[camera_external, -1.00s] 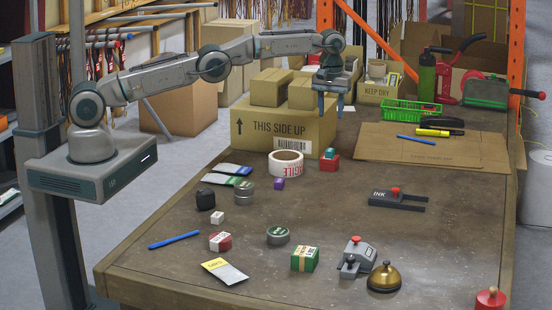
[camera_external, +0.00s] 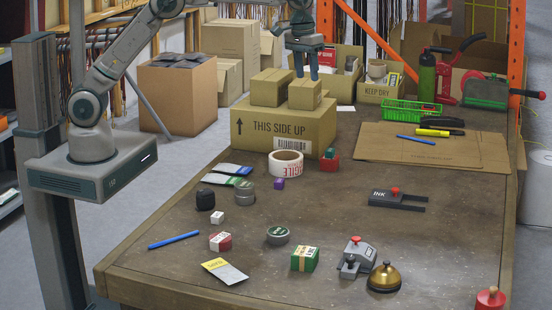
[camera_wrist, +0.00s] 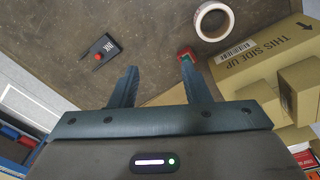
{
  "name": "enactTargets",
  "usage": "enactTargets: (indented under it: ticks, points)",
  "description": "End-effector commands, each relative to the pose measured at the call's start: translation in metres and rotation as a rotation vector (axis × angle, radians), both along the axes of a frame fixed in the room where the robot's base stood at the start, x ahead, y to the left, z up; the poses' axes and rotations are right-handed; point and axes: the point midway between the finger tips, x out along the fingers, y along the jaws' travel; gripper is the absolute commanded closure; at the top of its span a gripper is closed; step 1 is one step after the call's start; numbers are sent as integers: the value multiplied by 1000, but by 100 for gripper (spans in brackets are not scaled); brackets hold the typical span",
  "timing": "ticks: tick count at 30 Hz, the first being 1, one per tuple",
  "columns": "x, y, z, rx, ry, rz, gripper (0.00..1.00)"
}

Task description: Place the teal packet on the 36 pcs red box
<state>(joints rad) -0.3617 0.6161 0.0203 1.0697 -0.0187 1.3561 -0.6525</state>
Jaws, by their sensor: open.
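My gripper (camera_external: 305,74) is open and empty, raised above the small cartons on the large box; its spread fingers also show in the wrist view (camera_wrist: 158,68). A packet with a green end (camera_external: 236,169) lies flat on the table, partly beside a blue-ended packet (camera_external: 220,180); the green-ended one looks closest to teal. A small red and white box (camera_external: 220,241) sits near the front left of the table; its print is too small to read. Another small red block with a green top (camera_external: 330,155) is beside the large box and shows in the wrist view (camera_wrist: 187,54).
The large "THIS SIDE UP" carton (camera_external: 265,138) carries two smaller cartons. A tape roll (camera_external: 285,164), a green-wrapped box (camera_external: 305,259), a yellow packet (camera_external: 226,271), a brass bell (camera_external: 384,277) and an ink pad (camera_external: 395,197) are spread around. The table's middle has free room.

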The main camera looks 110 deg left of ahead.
Motion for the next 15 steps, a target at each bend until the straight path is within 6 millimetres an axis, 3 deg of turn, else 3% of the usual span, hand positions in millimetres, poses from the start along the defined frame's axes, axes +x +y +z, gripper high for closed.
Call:
enactTargets:
  ticks: [1,6,15]
  points:
    - [-12,-18,13,7,-10,-49,57]
    - [-54,-68,36,28,-34,-213,57]
    - [-153,-146,47,69,-78,-504,57]
